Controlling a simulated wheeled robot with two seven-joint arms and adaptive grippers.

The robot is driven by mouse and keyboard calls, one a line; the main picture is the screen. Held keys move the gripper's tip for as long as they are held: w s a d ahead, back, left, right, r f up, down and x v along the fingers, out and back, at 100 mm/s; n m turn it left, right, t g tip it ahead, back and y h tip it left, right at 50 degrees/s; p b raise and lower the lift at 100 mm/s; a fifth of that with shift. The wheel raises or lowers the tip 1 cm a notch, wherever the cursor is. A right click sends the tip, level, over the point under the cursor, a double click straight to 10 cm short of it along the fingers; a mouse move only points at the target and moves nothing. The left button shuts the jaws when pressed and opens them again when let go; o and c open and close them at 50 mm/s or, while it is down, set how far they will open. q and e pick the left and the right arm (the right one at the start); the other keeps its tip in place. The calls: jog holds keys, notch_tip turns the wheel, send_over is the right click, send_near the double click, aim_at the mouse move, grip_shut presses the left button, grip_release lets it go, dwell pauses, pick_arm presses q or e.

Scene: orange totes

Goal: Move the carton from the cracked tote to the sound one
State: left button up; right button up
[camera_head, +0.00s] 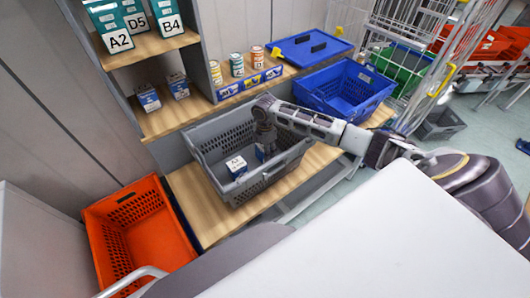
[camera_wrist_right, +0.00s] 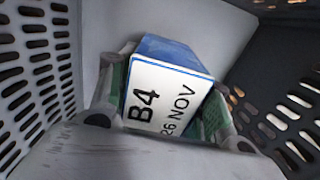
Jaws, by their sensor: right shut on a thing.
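My right gripper (camera_head: 264,138) reaches down into the grey tote (camera_head: 219,147) on the wooden shelf. In the right wrist view it is shut on a blue and white carton (camera_wrist_right: 170,82) marked B4 and 26 NOV, between its green-padded fingers. The carton appears tilted in that view, with perforated tote walls around it. In the head view this carton (camera_head: 260,153) is mostly hidden by the gripper. A second carton (camera_head: 236,166), marked A3, stands in the same tote to the left. I cannot make out a crack in any tote. My left gripper is not in view.
An orange tote (camera_head: 137,205) stands lower left. A blue tote (camera_head: 357,78) is at the shelf's right, with a blue lid (camera_head: 309,47) behind it. Two cartons (camera_head: 149,98) and several cans (camera_head: 237,64) stand on the shelves. A wire cage trolley (camera_head: 405,20) stands back right.

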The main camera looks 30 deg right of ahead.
jog(key=shift+f, duration=0.9)
jog(key=shift+f, duration=0.1)
jog(key=o, duration=1.2)
notch_tip(320, 180, up, 12)
jog(key=shift+r, duration=0.15)
